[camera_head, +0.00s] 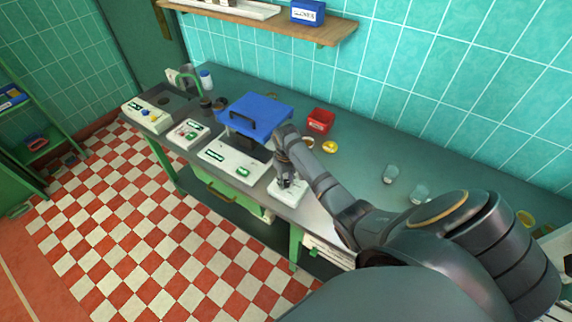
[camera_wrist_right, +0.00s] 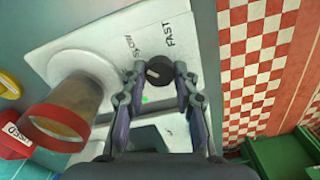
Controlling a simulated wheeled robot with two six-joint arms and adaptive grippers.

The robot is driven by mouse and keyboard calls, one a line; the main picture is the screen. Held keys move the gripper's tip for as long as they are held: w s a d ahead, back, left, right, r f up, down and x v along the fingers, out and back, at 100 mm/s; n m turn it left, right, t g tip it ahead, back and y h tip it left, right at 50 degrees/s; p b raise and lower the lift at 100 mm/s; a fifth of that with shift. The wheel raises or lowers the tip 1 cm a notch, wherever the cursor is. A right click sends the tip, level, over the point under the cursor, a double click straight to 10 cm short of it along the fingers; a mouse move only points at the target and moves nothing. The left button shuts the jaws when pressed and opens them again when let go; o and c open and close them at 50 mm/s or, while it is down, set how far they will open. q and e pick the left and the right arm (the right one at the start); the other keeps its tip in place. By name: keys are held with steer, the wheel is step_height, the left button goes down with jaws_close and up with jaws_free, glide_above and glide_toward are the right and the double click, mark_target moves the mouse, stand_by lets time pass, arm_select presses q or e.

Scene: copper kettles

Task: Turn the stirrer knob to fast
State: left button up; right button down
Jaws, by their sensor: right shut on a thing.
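The stirrer (camera_head: 277,190) is a white box at the bench's front edge; it fills much of the right wrist view (camera_wrist_right: 100,30). Its black round knob (camera_wrist_right: 158,66) sits between the words SLOW and FAST at one side and a small green light at the other. A pale pointer mark shows on the knob's left part; I cannot tell its exact setting. My right gripper (camera_head: 288,182) is over the stirrer and hides the knob in the head view. In the wrist view its two fingers (camera_wrist_right: 159,75) are shut on the knob from both sides. My left gripper is out of view.
A brown vessel with a red rim (camera_wrist_right: 70,100) stands on the stirrer's round plate, left of the fingers. A blue-lidded device (camera_head: 255,108), a red box (camera_head: 320,121) and a yellow dish (camera_head: 330,147) are nearby.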

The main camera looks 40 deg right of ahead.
steer(key=m+p, duration=0.2)
steer(key=shift+r+m, duration=0.1)
steer(key=shift+m, duration=1.2)
steer(key=m, duration=0.4)
steer(key=shift+m+p, duration=0.3)
steer(key=m, duration=0.5)
steer(key=shift+m, duration=0.3)
steer(key=c, duration=1)
jaws_free()
